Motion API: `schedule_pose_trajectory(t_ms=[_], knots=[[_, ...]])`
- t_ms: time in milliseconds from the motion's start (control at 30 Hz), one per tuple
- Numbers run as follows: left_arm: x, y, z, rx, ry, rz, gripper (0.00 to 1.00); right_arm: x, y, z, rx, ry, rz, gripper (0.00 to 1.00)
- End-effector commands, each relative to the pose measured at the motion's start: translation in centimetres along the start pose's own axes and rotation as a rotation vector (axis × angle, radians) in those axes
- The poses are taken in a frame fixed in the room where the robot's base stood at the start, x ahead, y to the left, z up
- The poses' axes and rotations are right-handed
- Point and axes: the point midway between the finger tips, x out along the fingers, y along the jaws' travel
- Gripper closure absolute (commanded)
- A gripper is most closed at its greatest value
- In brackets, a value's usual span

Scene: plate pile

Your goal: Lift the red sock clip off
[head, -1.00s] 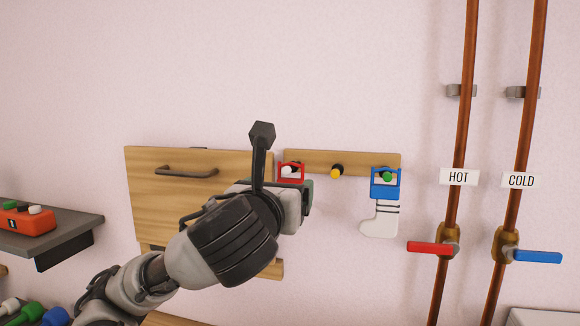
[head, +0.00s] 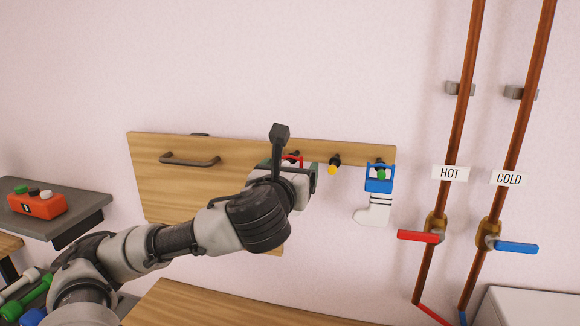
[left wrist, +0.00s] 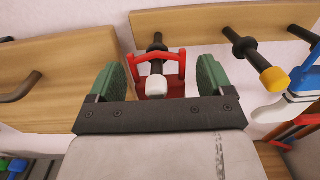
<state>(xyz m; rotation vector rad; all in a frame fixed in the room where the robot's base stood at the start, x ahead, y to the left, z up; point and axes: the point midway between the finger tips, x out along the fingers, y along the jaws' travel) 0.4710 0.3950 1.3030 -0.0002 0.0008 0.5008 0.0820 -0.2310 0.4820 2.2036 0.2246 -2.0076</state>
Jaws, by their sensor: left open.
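The red sock clip (left wrist: 171,80) hangs by its loop on a dark peg with a white tip (left wrist: 156,85) in the left wrist view. In the head view only a bit of the clip (head: 293,159) shows behind my left gripper (head: 302,178). My left gripper is open, with its green fingers (left wrist: 160,78) to the left and right of the clip. The clip appears between them, with a gap to each finger. Any sock below the clip is hidden by the gripper. My right gripper is not in view.
A yellow-tipped peg (head: 334,168) is bare. A blue clip (head: 379,184) with a white sock (head: 373,212) hangs on the green-tipped peg to the right. A wooden drawer front (head: 160,175) with a dark handle is on the left. Red (head: 417,236) and blue (head: 517,247) valve levers are on pipes at right.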

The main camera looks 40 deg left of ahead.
Motion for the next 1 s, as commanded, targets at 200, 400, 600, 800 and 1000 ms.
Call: schedule_pose_trajectory(t_ms=[200, 400, 600, 800, 1000], knots=[[0.09, 0.00, -0.02, 0.000, 0.000, 0.000, 0.19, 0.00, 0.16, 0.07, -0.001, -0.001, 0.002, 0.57], [0.08, 0.00, -0.01, 0.000, 0.000, 0.000, 0.44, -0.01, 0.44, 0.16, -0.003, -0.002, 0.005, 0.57], [0.07, 0.00, 0.01, 0.000, 0.000, 0.000, 0.72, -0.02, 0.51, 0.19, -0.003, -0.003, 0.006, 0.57], [0.07, 0.00, 0.20, 0.000, 0.000, 0.000, 0.72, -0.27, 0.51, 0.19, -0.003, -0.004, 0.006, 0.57], [0.07, 0.01, 0.62, 0.000, 0.000, 0.000, 0.72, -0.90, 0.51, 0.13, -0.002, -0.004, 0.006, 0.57]])
